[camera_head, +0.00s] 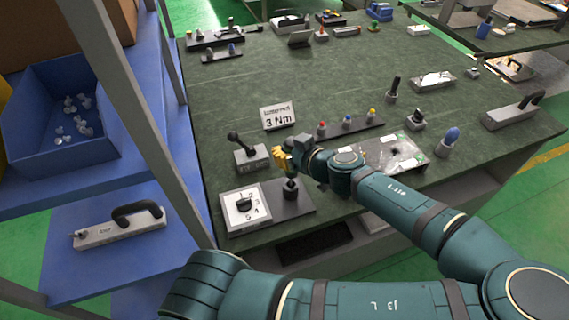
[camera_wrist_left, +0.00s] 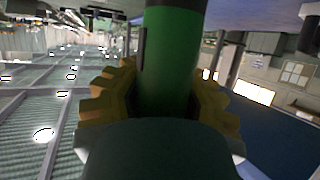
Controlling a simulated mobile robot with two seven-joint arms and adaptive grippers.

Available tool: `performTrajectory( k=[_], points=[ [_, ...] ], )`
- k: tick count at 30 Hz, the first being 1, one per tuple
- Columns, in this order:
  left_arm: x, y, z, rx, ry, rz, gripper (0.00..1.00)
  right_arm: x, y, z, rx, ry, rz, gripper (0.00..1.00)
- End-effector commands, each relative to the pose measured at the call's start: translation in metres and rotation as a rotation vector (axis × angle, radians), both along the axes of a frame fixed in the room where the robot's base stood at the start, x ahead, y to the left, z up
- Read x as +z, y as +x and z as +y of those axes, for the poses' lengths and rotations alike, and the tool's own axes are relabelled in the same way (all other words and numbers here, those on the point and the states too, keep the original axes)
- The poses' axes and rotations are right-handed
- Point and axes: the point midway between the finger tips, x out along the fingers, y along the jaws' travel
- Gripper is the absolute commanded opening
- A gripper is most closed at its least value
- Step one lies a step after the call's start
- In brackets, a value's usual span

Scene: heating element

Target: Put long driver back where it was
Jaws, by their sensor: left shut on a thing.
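The long driver has a green cylindrical handle (camera_wrist_left: 170,65), seen large in the left wrist view between yellow jagged fingers. My left gripper (camera_head: 281,158) is shut on it near the table's front left. In the head view a small green part (camera_head: 291,172) of the driver shows below the fingers, above a black round holder (camera_head: 291,190) on a dark plate (camera_head: 300,208). I cannot tell whether the driver's lower end sits inside that holder. The driver's tip is hidden in both views. My right gripper is not in view.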

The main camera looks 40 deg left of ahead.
Motion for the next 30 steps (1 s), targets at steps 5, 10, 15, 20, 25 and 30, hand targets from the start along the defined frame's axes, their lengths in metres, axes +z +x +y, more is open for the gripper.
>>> performTrajectory(
  k=[5,10,15,20,25,30],
  points=[
    [-0.012,0.000,0.000,-0.001,0.000,0.000,0.00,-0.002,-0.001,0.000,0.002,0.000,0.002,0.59],
    [-0.035,0.000,0.000,0.000,0.001,0.001,0.00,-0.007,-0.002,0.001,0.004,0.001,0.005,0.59],
    [-0.039,0.000,0.000,-0.001,0.000,-0.001,0.00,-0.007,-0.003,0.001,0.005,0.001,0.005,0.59],
    [-0.040,0.000,0.000,-0.001,0.000,-0.001,0.00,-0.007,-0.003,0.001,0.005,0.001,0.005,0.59],
    [-0.043,0.000,0.000,-0.001,-0.001,-0.001,0.25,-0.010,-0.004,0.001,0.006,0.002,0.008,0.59],
    [-0.043,0.000,0.000,-0.001,-0.001,-0.001,0.50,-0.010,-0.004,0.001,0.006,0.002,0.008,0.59]
  ],
)
